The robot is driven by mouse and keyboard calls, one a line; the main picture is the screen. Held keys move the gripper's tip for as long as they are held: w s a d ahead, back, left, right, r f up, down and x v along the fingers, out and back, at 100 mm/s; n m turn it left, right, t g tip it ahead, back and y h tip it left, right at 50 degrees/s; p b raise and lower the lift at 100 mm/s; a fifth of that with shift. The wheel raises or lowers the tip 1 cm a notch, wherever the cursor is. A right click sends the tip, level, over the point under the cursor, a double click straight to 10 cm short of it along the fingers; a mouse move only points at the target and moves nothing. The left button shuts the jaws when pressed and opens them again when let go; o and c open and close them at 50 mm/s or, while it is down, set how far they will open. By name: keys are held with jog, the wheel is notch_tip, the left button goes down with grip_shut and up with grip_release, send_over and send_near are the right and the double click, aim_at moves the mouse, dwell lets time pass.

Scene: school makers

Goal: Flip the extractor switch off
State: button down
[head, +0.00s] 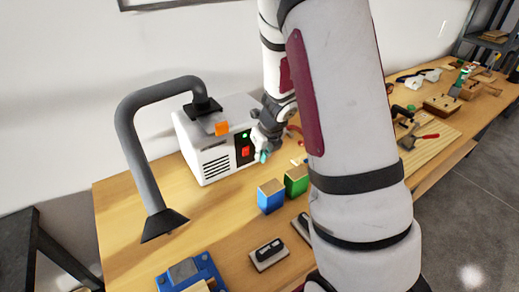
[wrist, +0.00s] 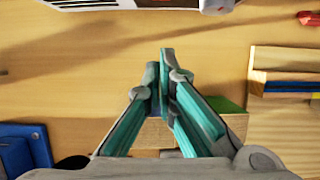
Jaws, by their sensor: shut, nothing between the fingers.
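The extractor is a white box (head: 205,160) with a grey bent duct (head: 135,130) and a dark hood, standing at the back of the bench. Its black front panel carries a green light (head: 244,135), which is lit, and a red switch (head: 245,152). My gripper (head: 264,156) is just right of the panel in the head view; I cannot tell whether it touches it. In the wrist view my teal fingers (wrist: 160,58) are together and empty, pointing toward the white box's lower edge (wrist: 185,4). The switch is not visible there, and its tilt is too small to tell.
A blue block (head: 271,200) and a green block (head: 297,180) stand in front of the extractor. A blue tool (head: 190,272) and a dark-topped block (head: 268,254) lie nearer the front. Bare bench (head: 125,200) shows left of the extractor. Tools and wooden pieces lie farther right.

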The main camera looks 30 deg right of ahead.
aim_at(246, 151)
jog(key=w+f, duration=0.3)
jog(key=w, duration=0.2)
jog(key=shift+w, duration=0.2)
dwell(0.3)
jog(key=shift+w+r+p, duration=0.1)
jog(key=shift+w+p, duration=0.3)
jog(key=shift+r, duration=0.1)
jog(key=shift+r+p, duration=0.7)
jog(key=shift+p, duration=0.1)
